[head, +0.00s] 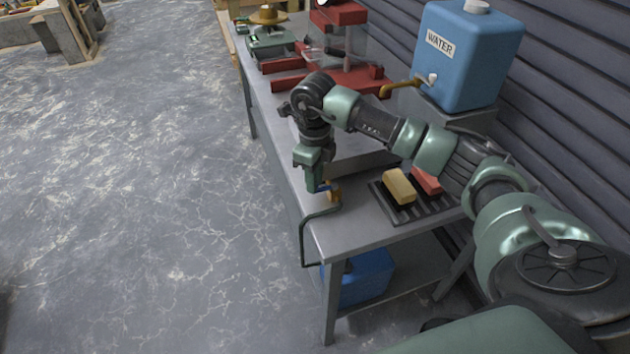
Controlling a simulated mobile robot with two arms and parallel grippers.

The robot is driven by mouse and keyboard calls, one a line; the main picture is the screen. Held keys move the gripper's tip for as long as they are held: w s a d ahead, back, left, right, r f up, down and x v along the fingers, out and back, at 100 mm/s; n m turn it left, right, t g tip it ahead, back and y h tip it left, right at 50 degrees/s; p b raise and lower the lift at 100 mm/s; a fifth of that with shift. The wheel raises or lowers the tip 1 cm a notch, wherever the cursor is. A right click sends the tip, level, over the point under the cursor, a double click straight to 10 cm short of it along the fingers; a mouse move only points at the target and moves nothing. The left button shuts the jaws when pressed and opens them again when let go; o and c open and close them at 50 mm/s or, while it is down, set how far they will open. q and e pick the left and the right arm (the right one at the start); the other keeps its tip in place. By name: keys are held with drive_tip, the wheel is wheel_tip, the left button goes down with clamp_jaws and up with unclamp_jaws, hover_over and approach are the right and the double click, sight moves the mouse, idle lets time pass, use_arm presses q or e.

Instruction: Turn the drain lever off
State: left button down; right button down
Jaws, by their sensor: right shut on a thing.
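The drain valve (335,194) is a small brass piece at the front edge of the grey metal bench. Its blue drain lever (323,187) shows as a small patch beside my gripper. A dark drain pipe (303,240) bends from the valve over the bench edge and down. My right gripper (316,187) points down and is shut on the drain lever, hiding most of it. The lever's exact angle cannot be told. My left gripper is not in view.
A yellow sponge (398,186) and a red block (426,181) lie on a dark rack (403,215). A blue tub (366,278) sits under the bench.

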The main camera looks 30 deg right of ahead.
drive_tip(key=c, duration=1.3)
unclamp_jaws()
drive_tip(key=shift+c, duration=0.2)
drive_tip(key=shift+r, duration=0.15)
wheel_tip(320, 180, up, 8)
drive_tip(key=shift+f+b, duration=0.2)
drive_tip(key=shift+b, duration=0.65)
